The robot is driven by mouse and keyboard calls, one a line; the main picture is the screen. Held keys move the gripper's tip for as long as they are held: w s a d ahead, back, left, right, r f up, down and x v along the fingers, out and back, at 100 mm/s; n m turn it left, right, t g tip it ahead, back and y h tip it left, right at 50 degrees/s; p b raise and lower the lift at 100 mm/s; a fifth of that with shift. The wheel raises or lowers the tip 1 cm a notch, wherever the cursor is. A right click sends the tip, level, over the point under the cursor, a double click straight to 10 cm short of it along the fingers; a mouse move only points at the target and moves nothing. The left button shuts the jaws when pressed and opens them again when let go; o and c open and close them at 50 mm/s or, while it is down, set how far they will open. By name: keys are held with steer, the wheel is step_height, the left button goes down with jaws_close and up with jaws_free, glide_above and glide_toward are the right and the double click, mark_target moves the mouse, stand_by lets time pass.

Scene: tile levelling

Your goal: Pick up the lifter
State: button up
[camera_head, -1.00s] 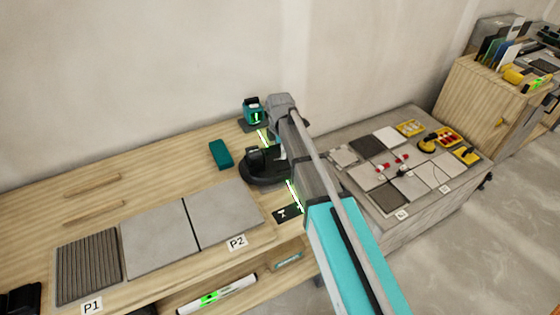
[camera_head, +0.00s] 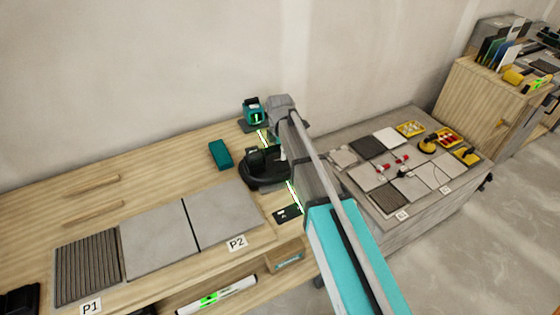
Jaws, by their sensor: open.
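A black tool with a broad rounded base and a raised upper part, which looks like the lifter (camera_head: 260,178), stands on the wooden bench to the right of the grey tiles. My arm reaches in from the lower right, and its wrist is above and just right of this tool. My gripper (camera_head: 278,154) points down at the tool's right side and is open. My arm hides part of it, and the dark fingers merge with the black tool. I cannot tell whether they touch it.
The wooden bench (camera_head: 150,180) holds a teal case (camera_head: 220,154), a teal laser device (camera_head: 254,110), a ribbed tile (camera_head: 87,267) and grey tiles (camera_head: 158,240). Right of my arm, a grey table (camera_head: 350,140) carries tiles and yellow tools.

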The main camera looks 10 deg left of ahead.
stand_by(0.3)
jaws_close()
stand_by(0.3)
